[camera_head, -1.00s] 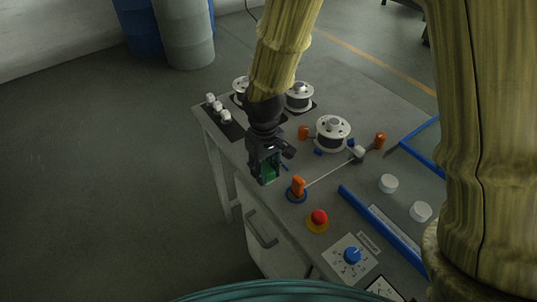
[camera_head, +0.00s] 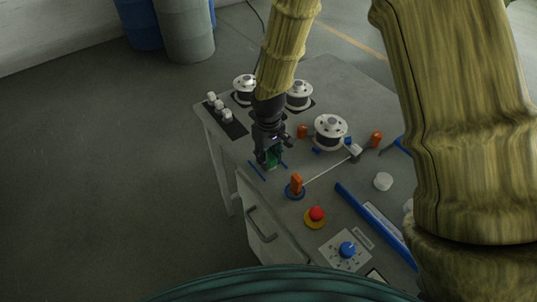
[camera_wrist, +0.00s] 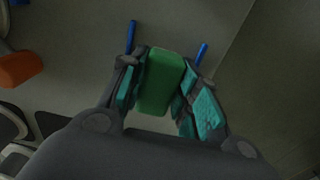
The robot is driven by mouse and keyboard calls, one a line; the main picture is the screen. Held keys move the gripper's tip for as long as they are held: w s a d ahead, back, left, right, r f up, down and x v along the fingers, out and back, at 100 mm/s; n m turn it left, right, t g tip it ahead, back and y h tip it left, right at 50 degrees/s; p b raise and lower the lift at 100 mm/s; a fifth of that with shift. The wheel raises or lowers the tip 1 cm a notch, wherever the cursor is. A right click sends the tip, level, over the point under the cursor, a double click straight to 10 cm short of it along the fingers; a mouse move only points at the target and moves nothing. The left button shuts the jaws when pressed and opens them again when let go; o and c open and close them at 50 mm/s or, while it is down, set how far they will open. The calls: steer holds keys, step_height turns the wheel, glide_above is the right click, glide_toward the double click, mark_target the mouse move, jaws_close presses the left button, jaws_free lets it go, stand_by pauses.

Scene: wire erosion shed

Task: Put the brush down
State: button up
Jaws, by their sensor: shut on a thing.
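The brush shows as a green block (camera_wrist: 162,82) in the wrist view; its bristles cannot be made out. My gripper (camera_wrist: 158,98) is shut on it, with teal pads on both sides. In the head view my gripper (camera_head: 271,159) points down over the near left part of the grey table (camera_head: 352,88), and a bit of the green brush (camera_head: 275,155) shows between the fingers. I cannot tell whether the brush touches the table.
An orange post on a blue ring (camera_head: 296,186) stands close at the right, with a thin rod running from it. Behind are white spools (camera_head: 330,130) and white knobs on a dark plate (camera_head: 219,107). A red button (camera_head: 317,214) and a blue dial (camera_head: 347,249) are nearer.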

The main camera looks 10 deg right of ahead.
mark_target(268, 156)
steer(key=shift+f, duration=0.1)
steer(key=shift+f, duration=0.15)
steer(key=o, duration=1)
steer(key=shift+o, duration=0.2)
step_height(268, 156, up, 12)
steer(key=b, duration=0.4)
steer(key=shift+r, duration=0.2)
